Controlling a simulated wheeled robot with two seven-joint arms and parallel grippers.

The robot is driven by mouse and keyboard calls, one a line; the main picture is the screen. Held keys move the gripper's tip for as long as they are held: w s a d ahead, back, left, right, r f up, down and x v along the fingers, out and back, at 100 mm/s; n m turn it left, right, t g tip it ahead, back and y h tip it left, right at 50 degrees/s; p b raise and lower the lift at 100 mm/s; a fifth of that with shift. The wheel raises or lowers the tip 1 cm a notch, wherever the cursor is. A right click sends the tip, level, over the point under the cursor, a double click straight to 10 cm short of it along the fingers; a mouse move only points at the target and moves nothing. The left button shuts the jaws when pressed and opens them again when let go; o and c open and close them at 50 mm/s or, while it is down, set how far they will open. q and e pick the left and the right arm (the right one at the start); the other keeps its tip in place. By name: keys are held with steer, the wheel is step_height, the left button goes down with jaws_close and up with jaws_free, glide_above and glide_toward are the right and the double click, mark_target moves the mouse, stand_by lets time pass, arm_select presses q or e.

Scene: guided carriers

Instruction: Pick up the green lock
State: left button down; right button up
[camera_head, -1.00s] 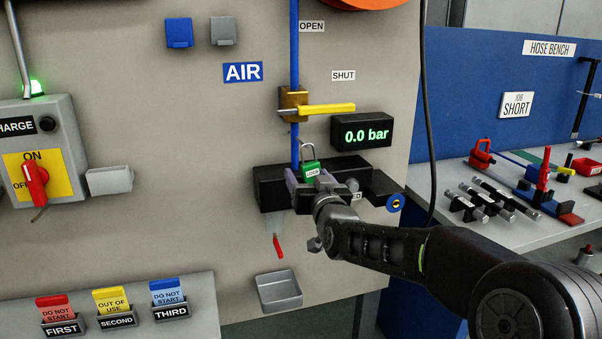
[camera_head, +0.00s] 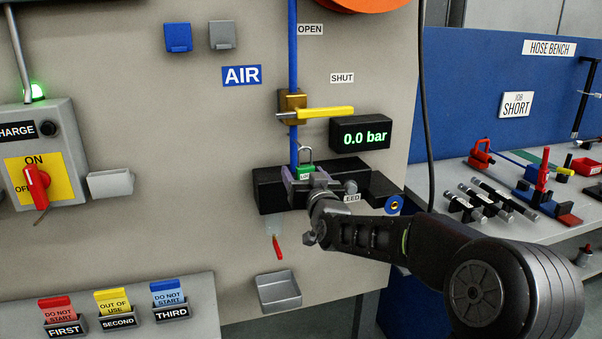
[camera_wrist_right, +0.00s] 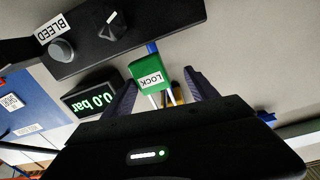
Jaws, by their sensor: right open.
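The green lock (camera_head: 304,169) stands upright, shackle up, at the black block on the panel below the yellow valve handle. My right gripper (camera_head: 306,177) is in front of it and hides its lower part. In the right wrist view the lock (camera_wrist_right: 149,74), with its white LOCK label, shows just past the fingertips and partly between them. My right gripper (camera_wrist_right: 161,81) is open there, one finger on each side. I cannot tell whether a finger touches the lock. My left gripper is not in view.
The yellow valve handle (camera_head: 326,113) and the 0.0 bar display (camera_head: 361,133) sit close above the lock. The black block (camera_head: 269,191) runs behind my gripper. A grey tray (camera_head: 279,291) hangs below. A hose bench (camera_head: 520,231) with tools stands at the right.

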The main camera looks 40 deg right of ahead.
mark_target(299, 166)
steer(key=p+x, duration=0.1)
steer(key=x, duration=0.1)
steer(key=p+x, duration=0.1)
steer(key=shift+w+d+r, duration=0.15)
steer(key=shift+w+r, duration=0.05)
steer(key=shift+w, duration=0.15)
steer(key=shift+w+d+f, duration=0.1)
steer(key=shift+w+d, duration=0.05)
steer(key=shift+w, duration=0.15)
steer(key=shift+c, duration=0.5)
jaws_close()
